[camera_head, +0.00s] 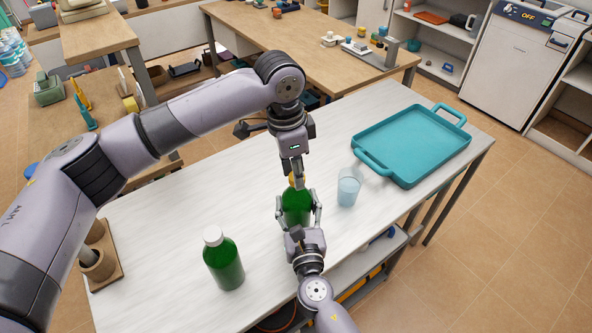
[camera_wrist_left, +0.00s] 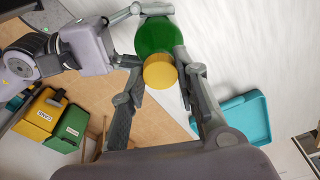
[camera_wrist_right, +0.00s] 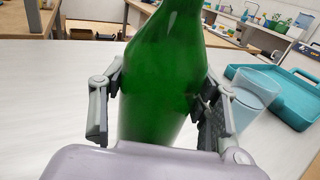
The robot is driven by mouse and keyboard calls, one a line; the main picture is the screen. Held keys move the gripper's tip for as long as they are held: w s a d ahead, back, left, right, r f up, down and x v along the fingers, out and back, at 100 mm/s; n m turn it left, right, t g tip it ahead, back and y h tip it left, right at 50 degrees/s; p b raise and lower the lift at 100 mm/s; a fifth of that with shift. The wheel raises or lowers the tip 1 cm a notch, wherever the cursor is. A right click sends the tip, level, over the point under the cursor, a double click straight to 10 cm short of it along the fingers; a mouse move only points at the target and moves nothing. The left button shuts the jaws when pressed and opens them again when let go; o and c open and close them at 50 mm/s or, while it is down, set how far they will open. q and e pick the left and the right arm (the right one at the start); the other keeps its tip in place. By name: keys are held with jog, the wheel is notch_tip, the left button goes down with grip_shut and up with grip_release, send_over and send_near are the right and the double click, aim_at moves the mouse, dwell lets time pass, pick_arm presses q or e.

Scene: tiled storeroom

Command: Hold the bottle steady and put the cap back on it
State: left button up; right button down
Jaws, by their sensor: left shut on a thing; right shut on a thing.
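A green bottle (camera_head: 297,208) stands upright on the white table, and its body fills the middle of the right wrist view (camera_wrist_right: 165,75). My right gripper (camera_head: 299,213) is shut around its body from the near side. The yellow cap (camera_wrist_left: 160,72) is at the bottle's top, lined up over its neck in the left wrist view. My left gripper (camera_head: 297,178) points down from above, shut on the cap. The fingers hide most of the cap in the head view. I cannot tell whether the cap touches the neck.
A second green bottle with a white cap (camera_head: 224,260) stands to the left. A clear blue cup (camera_head: 348,188) is close on the right, with a teal tray (camera_head: 412,143) beyond. A wooden holder (camera_head: 106,270) is at the left end. The table between the two bottles is clear.

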pick_arm(q)
jog(key=m, duration=0.3)
jog(key=shift+w+m, duration=0.1)
jog(key=shift+m, duration=0.2)
jog(key=m+g, duration=0.1)
jog(key=m, duration=1.1)
jog(key=shift+w+d+g+y, duration=0.1)
jog(key=shift+w+g+y, duration=0.05)
jog(key=shift+g+y, duration=0.2)
jog(key=m, duration=0.3)
jog(key=shift+m+y, duration=0.25)
jog(key=shift+m, duration=0.15)
jog(key=m, duration=0.3)
jog(key=shift+d+m, duration=0.1)
jog(key=shift+m, duration=0.3)
jog(key=m+y, duration=0.1)
jog(key=m, duration=0.2)
jog(key=shift+m, duration=0.4)
jog(key=m, duration=0.4)
jog(key=shift+d+m, duration=0.1)
jog(key=shift+m, duration=0.2)
jog(key=o, duration=0.7)
jog(key=shift+f, duration=0.1)
